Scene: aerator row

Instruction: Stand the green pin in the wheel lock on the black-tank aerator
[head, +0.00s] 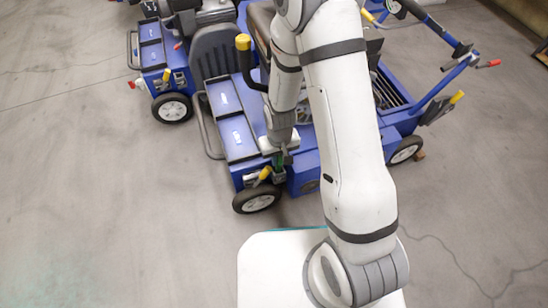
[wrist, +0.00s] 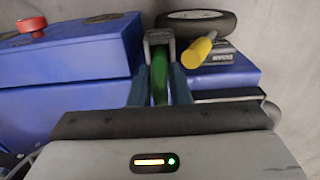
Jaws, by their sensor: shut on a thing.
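The green pin (wrist: 160,82) is between the two blue-grey fingers of my gripper (wrist: 160,72), which is shut on it. Its far end meets a grey bracket (wrist: 159,40), apparently the wheel lock, beside a black-tyred wheel (wrist: 196,22). I cannot tell whether the pin is inside the lock or just against it. In the head view my gripper (head: 281,160) is low at the front corner of the nearer blue aerator (head: 238,138), and a bit of green pin (head: 278,174) shows there. The arm hides much of this aerator, and its tank colour is unclear.
A yellow-gripped lever (wrist: 200,50) stands close to the right of the bracket. A red knob (wrist: 32,25) is on the blue body at left. A second blue aerator (head: 160,60) stands at the upper left. The floor (head: 90,200) at left is clear.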

